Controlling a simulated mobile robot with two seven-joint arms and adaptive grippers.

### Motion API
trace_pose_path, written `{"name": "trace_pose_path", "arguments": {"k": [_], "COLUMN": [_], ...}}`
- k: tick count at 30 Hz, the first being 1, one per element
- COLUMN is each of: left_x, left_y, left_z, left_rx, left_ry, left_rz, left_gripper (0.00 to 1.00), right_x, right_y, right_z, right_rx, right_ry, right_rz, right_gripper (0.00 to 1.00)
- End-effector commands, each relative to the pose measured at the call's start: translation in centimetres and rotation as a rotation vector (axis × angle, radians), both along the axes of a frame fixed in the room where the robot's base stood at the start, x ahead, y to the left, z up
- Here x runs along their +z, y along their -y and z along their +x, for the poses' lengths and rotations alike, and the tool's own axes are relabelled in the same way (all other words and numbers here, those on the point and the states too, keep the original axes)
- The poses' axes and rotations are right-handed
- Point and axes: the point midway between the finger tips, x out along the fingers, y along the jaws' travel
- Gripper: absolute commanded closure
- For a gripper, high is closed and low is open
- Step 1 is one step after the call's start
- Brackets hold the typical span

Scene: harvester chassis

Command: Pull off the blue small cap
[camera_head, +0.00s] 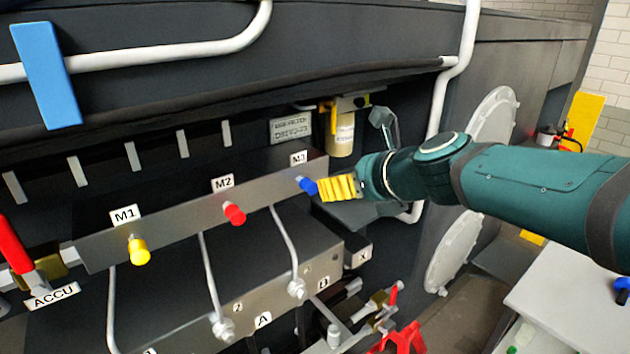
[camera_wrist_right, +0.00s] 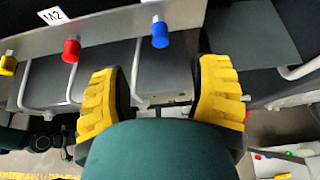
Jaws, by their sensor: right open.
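The blue small cap (camera_head: 308,185) sits on the grey bar under the M3 label at the bar's right end. It also shows in the right wrist view (camera_wrist_right: 160,35), on the bar near the top. My right gripper (camera_head: 323,189) comes in from the right with yellow ridged fingers, close to the cap's right side in the head view. In the right wrist view the fingers of this gripper (camera_wrist_right: 162,64) are spread apart with nothing between them. The cap is ahead of the gap, beyond the fingertips. My left gripper is not in view.
A red cap (camera_head: 234,213) under M2 and a yellow cap (camera_head: 138,250) under M1 share the grey bar (camera_head: 185,212). A filter canister (camera_head: 341,135) hangs just above the gripper. Pipes and a valve block lie below. A white table (camera_head: 560,300) stands at right.

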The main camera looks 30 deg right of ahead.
Motion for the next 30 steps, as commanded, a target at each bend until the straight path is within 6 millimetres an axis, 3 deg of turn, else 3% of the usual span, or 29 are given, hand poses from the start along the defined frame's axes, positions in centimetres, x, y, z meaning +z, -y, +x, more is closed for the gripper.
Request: {"name": "trace_pose_path", "arguments": {"k": [12, 18, 30], "left_x": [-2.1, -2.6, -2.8], "left_y": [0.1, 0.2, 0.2], "left_z": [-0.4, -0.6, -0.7], "left_rx": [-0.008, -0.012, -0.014], "left_ry": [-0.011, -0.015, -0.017], "left_rz": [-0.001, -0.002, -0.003], "left_gripper": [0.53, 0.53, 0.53], "right_x": [-3.9, -5.1, -5.7], "right_y": [-0.6, -0.7, -0.8], "right_z": [6.6, 9.0, 10.3], "right_rx": [0.004, 0.002, 0.001], "right_ry": [-0.003, -0.002, -0.001], "right_rz": [-0.001, -0.002, -0.003], "right_gripper": [0.37, 0.37, 0.37]}}
